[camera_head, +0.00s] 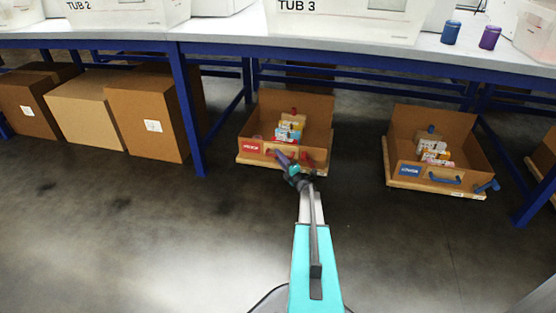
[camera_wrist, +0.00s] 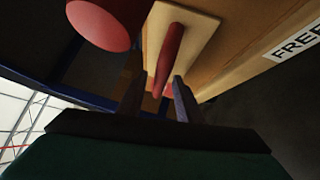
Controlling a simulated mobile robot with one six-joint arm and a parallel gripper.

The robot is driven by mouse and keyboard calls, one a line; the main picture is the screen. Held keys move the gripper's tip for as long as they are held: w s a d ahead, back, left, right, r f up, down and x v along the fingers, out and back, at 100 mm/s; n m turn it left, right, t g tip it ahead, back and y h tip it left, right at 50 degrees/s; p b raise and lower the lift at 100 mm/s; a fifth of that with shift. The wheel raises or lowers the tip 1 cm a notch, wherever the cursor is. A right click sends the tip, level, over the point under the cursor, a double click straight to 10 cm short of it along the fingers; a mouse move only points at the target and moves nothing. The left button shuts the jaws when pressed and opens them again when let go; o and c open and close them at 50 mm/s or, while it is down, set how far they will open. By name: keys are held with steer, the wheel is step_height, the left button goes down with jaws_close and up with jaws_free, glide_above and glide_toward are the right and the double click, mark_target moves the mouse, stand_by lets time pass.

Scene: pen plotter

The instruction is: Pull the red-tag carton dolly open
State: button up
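The red-tag carton dolly (camera_head: 318,110) stands on the floor under the workbench, an open brown carton on a pale wooden base. Its red tag (camera_head: 251,147) is on the front left. A red handle (camera_head: 304,156) shows at the front, partly hidden by my arm. In the wrist view a red bar (camera_wrist: 168,55) runs along a pale plate toward my gripper (camera_wrist: 157,88). The fingers are spread, with the bar's end between them and a gap on both sides. A thick red cylinder (camera_wrist: 104,22) is close at the upper left.
A blue-tag dolly (camera_head: 481,152) stands to the right under the bench. Closed cartons (camera_head: 88,112) stand to the left. A blue bench leg (camera_head: 187,110) is left of the red-tag dolly. The floor (camera_head: 130,240) in front is clear apart from my arm.

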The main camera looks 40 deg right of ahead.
steer(key=shift+w+d+r, duration=0.1)
steer(key=shift+w+d, duration=0.05)
steer(key=shift+w, duration=0.4)
steer(key=shift+c, duration=0.4)
jaws_close()
